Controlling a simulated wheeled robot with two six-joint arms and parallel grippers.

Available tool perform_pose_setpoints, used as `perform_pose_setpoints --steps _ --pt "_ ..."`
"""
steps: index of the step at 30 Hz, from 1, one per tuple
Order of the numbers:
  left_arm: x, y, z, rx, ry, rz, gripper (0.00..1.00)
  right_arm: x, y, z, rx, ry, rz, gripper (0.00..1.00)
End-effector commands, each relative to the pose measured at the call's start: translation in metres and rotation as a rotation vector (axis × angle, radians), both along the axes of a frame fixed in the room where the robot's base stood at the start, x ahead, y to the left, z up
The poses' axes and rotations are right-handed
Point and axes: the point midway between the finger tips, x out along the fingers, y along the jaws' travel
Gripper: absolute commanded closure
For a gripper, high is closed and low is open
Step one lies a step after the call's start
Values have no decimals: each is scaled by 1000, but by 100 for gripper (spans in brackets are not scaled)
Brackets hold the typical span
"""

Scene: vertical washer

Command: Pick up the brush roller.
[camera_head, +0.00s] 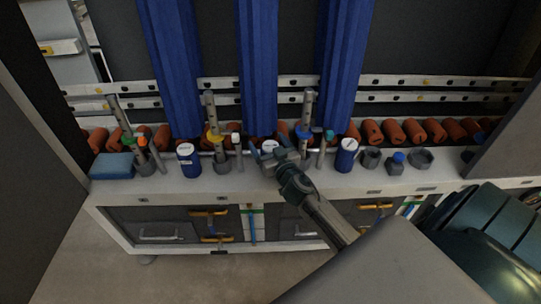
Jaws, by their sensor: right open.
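My right gripper (270,157) reaches in from the lower right to the middle of a light bench. It is open, with its fingers around or just in front of a blue container with a white top (269,146); contact cannot be told, and the gripper hides its lower part. Two similar blue containers stand upright, one to the left (188,158) and one to the right (346,155). Tall blue ribbed columns (259,70) hang behind the bench. Orange-red cylinders (414,130) lie in a row along its back. I cannot tell which is the brush roller. My left gripper is out of view.
Upright grey tools (216,135) stand between the containers. A blue block (112,166) lies at the left end; small grey parts (396,162) stand at the right. Drawers with yellow handles (209,213) are below. Dark side panels flank the bench. Floor in front is clear at left.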

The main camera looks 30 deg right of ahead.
Motion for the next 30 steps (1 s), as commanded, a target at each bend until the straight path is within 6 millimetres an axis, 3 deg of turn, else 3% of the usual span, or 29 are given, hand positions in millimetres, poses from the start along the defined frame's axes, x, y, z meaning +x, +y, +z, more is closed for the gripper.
perform_pose_setpoints --steps 8,15,17,30 --pt "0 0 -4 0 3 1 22 3 -1 0 0 0 0 18" --pt "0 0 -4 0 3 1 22 3 -1 0 0 0 0 63" --pt "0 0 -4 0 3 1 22 3 -1 0 0 -1 0 71" --pt "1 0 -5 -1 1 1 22 3 -1 8 0 -2 0 71"
